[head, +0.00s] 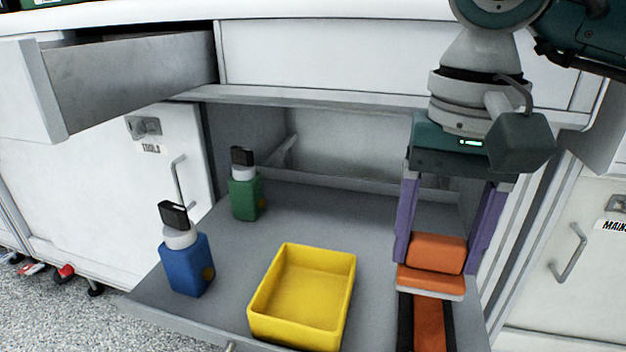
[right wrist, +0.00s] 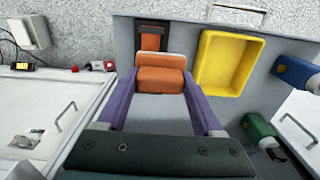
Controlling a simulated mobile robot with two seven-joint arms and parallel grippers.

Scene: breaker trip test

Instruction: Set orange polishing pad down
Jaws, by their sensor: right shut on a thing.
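The pad also shows between the fingers in the right wrist view (right wrist: 161,80). Below and in front of it is an orange strip with black edges (head: 429,325) on the right of the grey pulled-out drawer (head: 232,275). I cannot tell whether the pad touches the strip or the drawer floor. My left gripper is not in view.
An empty yellow bin (head: 259,318) stands left of the pad. A blue bottle (head: 187,265) and a green bottle (head: 245,195) stand farther left. An upper drawer (head: 130,85) hangs open at upper left. Bare drawer floor lies behind the bin.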

